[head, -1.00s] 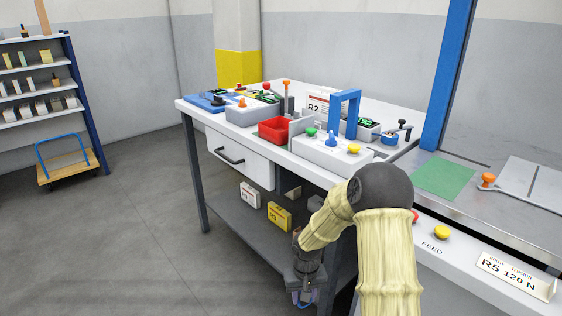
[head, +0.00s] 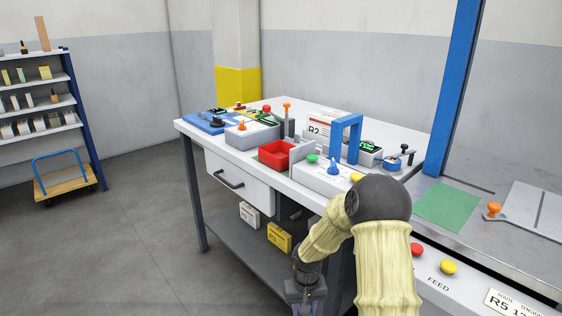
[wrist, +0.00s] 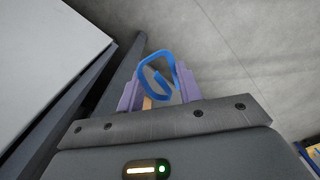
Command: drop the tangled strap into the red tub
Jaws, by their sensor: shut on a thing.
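The tangled strap is a blue twisted loop (wrist: 172,62) in the wrist view, held between the purple fingers of my gripper (wrist: 158,88). My gripper is shut on it, and the loop sticks out beyond the fingertips. In the head view my gripper (head: 305,296) hangs low at the bottom edge, below the worktop and in front of the bench; the strap is not clear there. The red tub (head: 271,161) stands on the white worktop (head: 403,137), up and left of my gripper. Its inside looks empty from here.
A grey box (head: 246,138) and blue tray (head: 203,126) are left of the tub. A pale block with knobs (head: 318,181) and a blue arch (head: 338,137) are to its right. Below, a shelf holds a yellow box (head: 279,237). Open floor (head: 130,220) lies left.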

